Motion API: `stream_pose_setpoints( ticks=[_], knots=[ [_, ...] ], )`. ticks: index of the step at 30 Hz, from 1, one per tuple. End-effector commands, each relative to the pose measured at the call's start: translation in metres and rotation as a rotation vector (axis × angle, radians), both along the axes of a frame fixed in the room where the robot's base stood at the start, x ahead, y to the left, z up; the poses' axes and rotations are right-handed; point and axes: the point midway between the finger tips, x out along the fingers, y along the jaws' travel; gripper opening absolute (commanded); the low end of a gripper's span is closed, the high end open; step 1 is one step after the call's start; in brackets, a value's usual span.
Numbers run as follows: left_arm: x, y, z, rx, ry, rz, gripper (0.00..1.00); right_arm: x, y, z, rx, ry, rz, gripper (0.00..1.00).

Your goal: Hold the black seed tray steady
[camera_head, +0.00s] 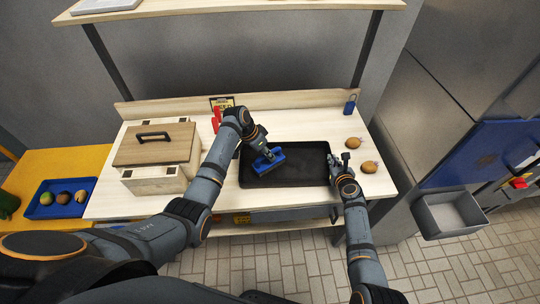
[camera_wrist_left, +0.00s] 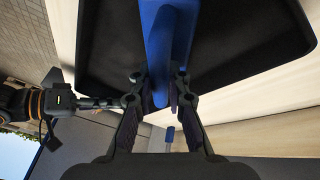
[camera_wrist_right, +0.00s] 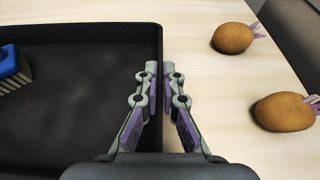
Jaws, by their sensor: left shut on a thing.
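The black seed tray (camera_head: 306,161) lies flat on the light wooden table; its right wall (camera_wrist_right: 160,45) shows in the right wrist view. My right gripper (camera_wrist_right: 165,75) is at this wall, one finger inside and one outside, closed narrowly on the rim. In the head view, my right gripper (camera_head: 338,161) is at the tray's right edge. My left gripper (camera_head: 262,148) is shut on a blue brush (camera_head: 269,161) over the tray's left part. The brush handle (camera_wrist_left: 162,55) stands between the left fingers. Bristles show below the brush (camera_wrist_right: 10,65) in the right wrist view.
Two potatoes (camera_wrist_right: 232,38) (camera_wrist_right: 284,111) with purple sprouts lie right of the tray. A wooden lidded box (camera_head: 156,153) stands at the table's left. A blue tray (camera_head: 62,198) with several round items is further left. A grey bin (camera_head: 449,213) is at the right.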

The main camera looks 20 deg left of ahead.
Motion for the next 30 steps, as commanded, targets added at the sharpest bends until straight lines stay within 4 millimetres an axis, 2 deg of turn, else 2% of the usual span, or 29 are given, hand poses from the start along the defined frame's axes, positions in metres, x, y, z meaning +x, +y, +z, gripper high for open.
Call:
stream_pose_setpoints(
  ticks=[30],
  knots=[
    [0.028,-0.09,0.0,-0.001,0.003,-0.002,0.0,0.0,0.001,0.001,0.001,-0.001,0.001,0.0]
  ],
)
